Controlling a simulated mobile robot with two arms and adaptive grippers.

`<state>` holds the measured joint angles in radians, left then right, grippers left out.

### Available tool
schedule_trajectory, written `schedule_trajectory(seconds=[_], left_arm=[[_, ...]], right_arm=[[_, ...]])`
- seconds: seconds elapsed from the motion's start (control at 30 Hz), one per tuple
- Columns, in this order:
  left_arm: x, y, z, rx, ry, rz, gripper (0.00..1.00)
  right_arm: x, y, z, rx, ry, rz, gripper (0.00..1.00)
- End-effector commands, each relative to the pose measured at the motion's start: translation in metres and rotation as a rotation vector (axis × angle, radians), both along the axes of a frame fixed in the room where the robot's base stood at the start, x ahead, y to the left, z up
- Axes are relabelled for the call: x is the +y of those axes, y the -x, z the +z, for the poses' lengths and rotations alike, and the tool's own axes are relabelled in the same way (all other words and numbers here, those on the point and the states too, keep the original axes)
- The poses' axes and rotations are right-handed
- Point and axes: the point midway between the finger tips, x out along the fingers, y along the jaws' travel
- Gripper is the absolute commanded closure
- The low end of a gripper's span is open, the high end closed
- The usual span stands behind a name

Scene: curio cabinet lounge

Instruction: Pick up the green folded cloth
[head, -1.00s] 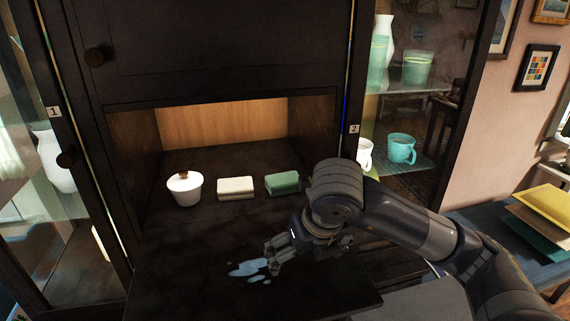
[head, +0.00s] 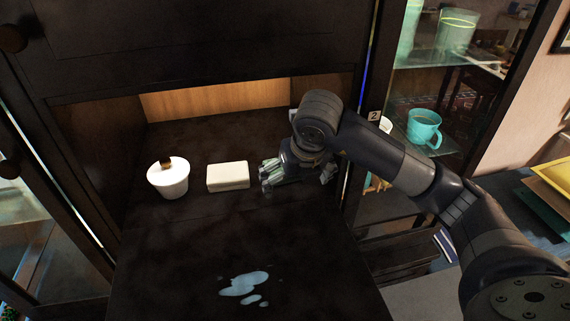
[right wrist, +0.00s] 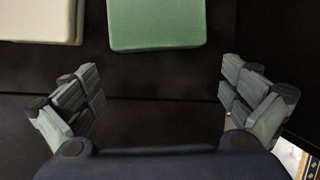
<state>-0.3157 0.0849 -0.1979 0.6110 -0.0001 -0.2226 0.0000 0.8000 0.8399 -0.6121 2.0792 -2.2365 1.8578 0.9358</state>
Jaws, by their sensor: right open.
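The green folded cloth (right wrist: 156,24) lies on the dark cabinet shelf, at the top of the right wrist view. In the head view it is mostly hidden behind my right gripper (head: 297,178). My right gripper, which also shows in the right wrist view (right wrist: 160,95), is open and empty. Its two fingers stand wide apart, short of the cloth's near edge, with dark surface between them. A cream folded cloth (head: 228,176) lies to the left; its edge shows in the right wrist view (right wrist: 40,18). My left gripper is not in view.
A white cup (head: 168,178) with a brown piece on top stands left of the cream cloth. A pale blue spill (head: 243,284) lies on the front of the dark surface. The cabinet's side wall and glass case with a teal mug (head: 424,128) stand at right.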

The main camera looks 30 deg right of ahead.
Motion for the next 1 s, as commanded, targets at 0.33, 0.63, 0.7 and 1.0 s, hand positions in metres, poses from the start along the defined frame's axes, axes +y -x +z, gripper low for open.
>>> schedule_trajectory(seconds=[0.33,0.63,0.7,1.0], left_arm=[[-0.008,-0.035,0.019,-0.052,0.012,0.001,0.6],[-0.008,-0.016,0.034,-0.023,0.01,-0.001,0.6],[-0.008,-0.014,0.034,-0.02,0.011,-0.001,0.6],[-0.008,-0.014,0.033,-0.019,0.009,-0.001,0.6]], right_arm=[[-0.004,-0.031,0.003,0.001,-0.001,-0.001,0.0],[-0.009,-0.055,-0.008,0.003,0.0,0.001,0.0],[-0.009,-0.057,-0.01,0.0,0.0,0.001,0.0],[-0.009,-0.057,-0.012,-0.001,0.001,0.001,0.2]])
